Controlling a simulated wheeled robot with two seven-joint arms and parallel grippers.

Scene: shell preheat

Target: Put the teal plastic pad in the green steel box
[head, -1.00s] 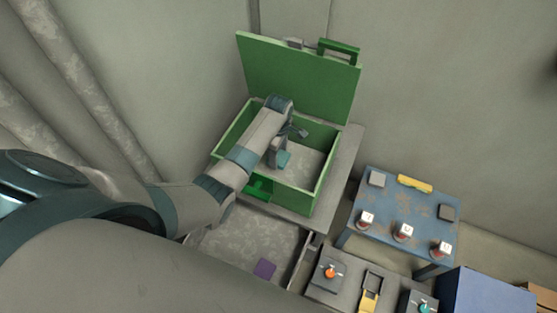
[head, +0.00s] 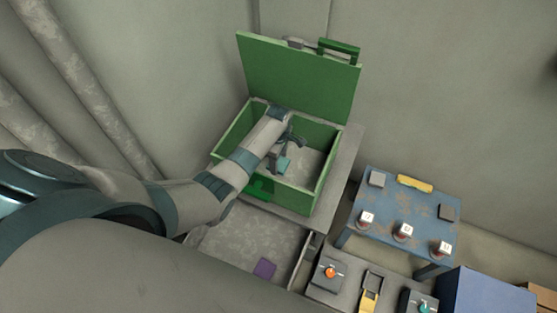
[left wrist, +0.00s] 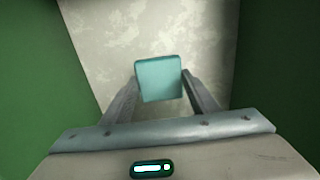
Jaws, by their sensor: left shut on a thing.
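The green steel box (head: 322,180) stands with its lid (head: 300,82) raised at the back. My left arm reaches over its left wall. My left gripper (head: 284,156) is inside the box opening, shut on the teal plastic pad (head: 284,166). In the left wrist view the pad (left wrist: 159,78) sits between the two fingertips (left wrist: 160,88), over the pale floor of the box, with green walls on both sides. I cannot tell whether the pad touches the floor. My right gripper is not in view.
A blue table (head: 385,208) at the right holds several labelled jars, grey pads and a yellow item (head: 414,184). A purple pad (head: 265,268) lies on the grey surface in front of the box. A grey panel with an orange knob (head: 330,271) is at the front.

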